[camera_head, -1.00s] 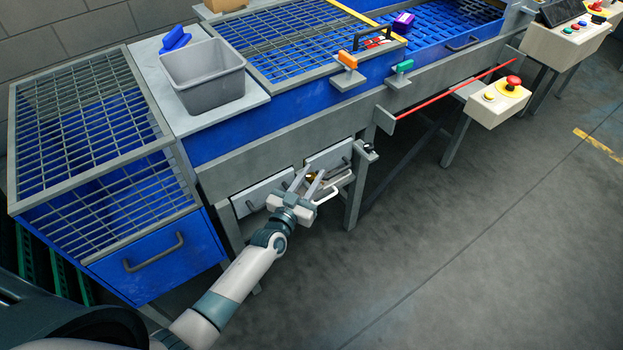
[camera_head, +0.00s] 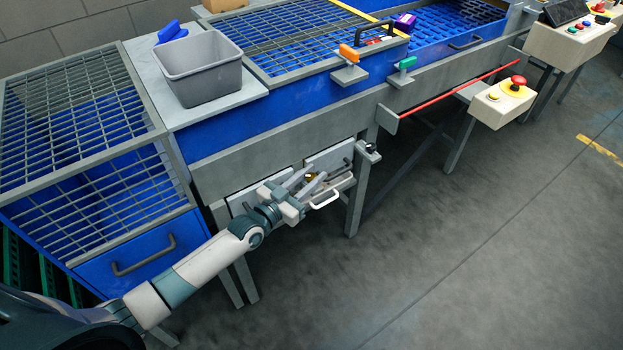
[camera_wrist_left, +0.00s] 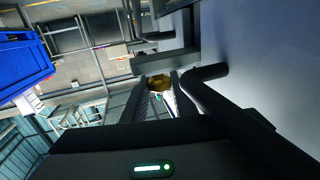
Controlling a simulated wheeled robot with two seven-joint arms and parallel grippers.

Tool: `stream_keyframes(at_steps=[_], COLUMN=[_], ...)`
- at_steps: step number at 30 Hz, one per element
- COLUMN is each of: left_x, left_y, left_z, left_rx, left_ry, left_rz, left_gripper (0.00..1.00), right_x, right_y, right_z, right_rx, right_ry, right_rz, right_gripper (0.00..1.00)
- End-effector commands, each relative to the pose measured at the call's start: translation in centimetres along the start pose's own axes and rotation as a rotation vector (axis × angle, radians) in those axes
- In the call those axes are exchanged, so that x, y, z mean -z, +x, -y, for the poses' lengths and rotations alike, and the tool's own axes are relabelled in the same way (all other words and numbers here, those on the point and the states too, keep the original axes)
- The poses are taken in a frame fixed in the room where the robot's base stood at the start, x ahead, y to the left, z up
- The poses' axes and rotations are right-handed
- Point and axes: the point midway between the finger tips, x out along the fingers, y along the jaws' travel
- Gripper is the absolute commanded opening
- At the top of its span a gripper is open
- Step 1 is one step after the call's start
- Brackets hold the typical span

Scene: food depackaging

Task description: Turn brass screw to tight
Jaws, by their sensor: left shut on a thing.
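The brass screw (camera_head: 311,176) shows as a small gold spot at the front of the machine's lower panels, mostly hidden by my gripper. In the left wrist view, the brass screw (camera_wrist_left: 158,86) sits between the fingertips. My left gripper (camera_head: 313,177) reaches it from the lower left, and its two fingers are shut on it. The fingers also show in the left wrist view (camera_wrist_left: 160,90). The screw's turn angle and how tight it is cannot be told. My right gripper is not in view.
A white handle (camera_head: 324,200) sticks out just below the fingers. A dark bar handle (camera_wrist_left: 205,73) is close beside them in the left wrist view. A machine leg (camera_head: 357,205) stands to the right. A grey bin (camera_head: 200,85) is on the ledge above. The floor in front is clear.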

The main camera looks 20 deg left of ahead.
Motion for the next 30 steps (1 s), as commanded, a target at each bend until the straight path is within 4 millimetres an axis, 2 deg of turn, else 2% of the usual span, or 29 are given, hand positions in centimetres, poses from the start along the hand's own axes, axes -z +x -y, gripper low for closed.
stream_keyframes(at_steps=[13, 14, 16, 30], left_x=[-0.06, -0.06, -0.06, -0.02], left_y=[-0.03, -0.03, -0.03, -0.54], left_z=[-0.05, -0.05, -0.05, 0.00], left_rx=[-0.006, -0.006, -0.006, -0.005], left_ry=[0.000, -0.001, 0.000, 0.000], left_rz=[0.001, 0.001, 0.001, 0.000], left_gripper=[0.03, 0.28, 0.44, 0.44], right_x=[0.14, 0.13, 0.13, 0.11], right_y=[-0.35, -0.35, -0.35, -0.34], right_z=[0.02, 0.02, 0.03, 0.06], right_rx=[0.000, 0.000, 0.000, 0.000], right_ry=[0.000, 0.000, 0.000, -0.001], right_rz=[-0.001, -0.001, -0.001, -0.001], right_gripper=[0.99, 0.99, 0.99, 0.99])
